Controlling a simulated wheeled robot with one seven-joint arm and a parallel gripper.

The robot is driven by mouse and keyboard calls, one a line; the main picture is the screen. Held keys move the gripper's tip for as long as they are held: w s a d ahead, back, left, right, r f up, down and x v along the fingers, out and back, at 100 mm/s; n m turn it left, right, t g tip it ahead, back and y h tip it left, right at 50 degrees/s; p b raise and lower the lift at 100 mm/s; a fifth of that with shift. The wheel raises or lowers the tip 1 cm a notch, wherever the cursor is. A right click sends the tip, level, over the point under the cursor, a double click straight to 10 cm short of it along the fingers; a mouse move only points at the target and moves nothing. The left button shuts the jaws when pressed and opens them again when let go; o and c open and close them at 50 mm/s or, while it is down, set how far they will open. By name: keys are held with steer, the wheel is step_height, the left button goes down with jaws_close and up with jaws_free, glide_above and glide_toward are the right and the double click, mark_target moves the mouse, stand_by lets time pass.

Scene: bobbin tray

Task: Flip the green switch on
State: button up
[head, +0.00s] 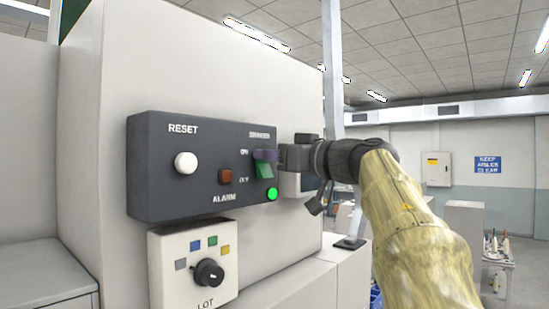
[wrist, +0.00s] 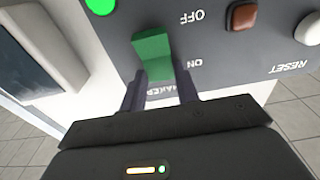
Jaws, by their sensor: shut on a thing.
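The green switch (head: 265,170) is on the dark control panel (head: 207,190), between the ON and OFF labels. My gripper (head: 265,155) reaches in from the right, its fingertips at the switch's upper part, level with the ON label. In the wrist view, where the panel appears upside down, the green switch (wrist: 153,56) shows between my two fingers (wrist: 160,90), one on each side of its ON end. The gripper is shut on it. The fingers hide part of the switch in the head view. A round green lamp (head: 272,194) glows below the switch.
A white RESET button (head: 186,163) and a red-brown ALARM button (head: 225,176) are left of the switch. A white box with a black LOT knob (head: 208,272) sits below the panel. A grey-white box (head: 298,184) is on the machine just right of the panel, behind my gripper.

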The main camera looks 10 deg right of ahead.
steer(key=o, duration=1)
steer(key=shift+s, duration=0.1)
steer(key=b+v, duration=0.5)
steer(key=v, duration=1.2)
steer(key=shift+s+d, duration=0.15)
